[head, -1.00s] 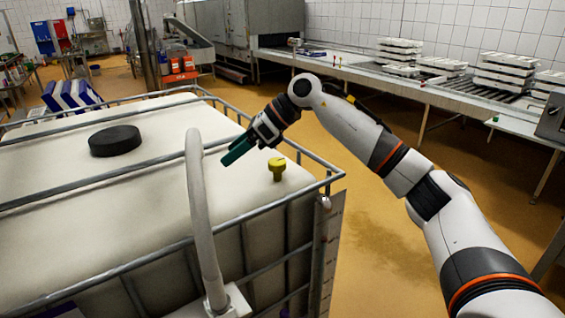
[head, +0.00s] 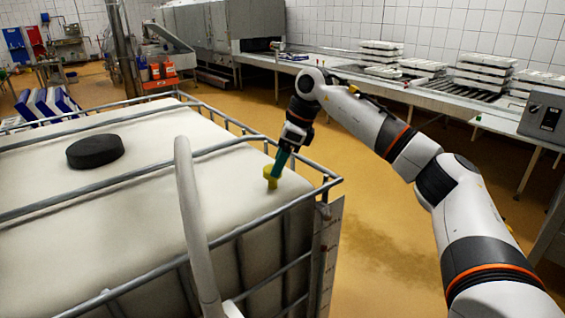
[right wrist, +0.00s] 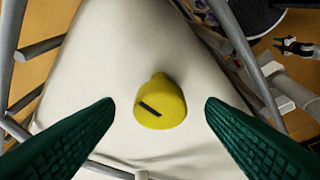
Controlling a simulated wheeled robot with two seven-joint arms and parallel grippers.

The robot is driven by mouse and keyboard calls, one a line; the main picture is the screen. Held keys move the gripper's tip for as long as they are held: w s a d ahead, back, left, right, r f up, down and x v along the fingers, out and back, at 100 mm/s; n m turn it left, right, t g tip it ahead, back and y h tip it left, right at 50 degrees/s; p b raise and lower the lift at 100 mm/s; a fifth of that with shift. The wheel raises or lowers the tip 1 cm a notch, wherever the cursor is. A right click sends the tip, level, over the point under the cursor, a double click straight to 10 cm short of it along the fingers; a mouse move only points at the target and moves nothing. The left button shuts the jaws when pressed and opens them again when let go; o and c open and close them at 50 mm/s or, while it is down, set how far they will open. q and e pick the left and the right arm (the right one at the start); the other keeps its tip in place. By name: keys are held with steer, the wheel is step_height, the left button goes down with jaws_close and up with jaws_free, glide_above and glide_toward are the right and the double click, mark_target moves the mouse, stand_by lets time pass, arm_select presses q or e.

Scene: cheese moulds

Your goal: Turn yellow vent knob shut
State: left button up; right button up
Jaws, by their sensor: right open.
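The yellow vent knob (head: 270,177) stands on the top of the white tank (head: 130,235), near its right corner. In the right wrist view the knob (right wrist: 160,104) has a dark slanted line on its face. My right gripper (head: 277,170) points down at the knob from above, its green fingertips close to it. In the right wrist view the open fingers (right wrist: 158,104) lie to either side of the knob, with a gap on each side. The knob's lower part is partly hidden in the head view. My left gripper is not in view.
A grey metal cage (head: 125,178) runs around and over the tank. A black round lid (head: 95,151) sits on the tank top. A conveyor (head: 440,95) with stacked white moulds stands behind, with open floor between.

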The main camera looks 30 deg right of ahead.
steer(key=shift+x, duration=0.9)
steer(key=shift+w+a, duration=0.25)
steer(key=shift+s, duration=0.1)
steer(key=c, duration=0.9)
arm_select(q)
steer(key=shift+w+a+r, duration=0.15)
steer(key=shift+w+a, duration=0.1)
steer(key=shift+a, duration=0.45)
arm_select(e)
steer(key=shift+c, duration=0.3)
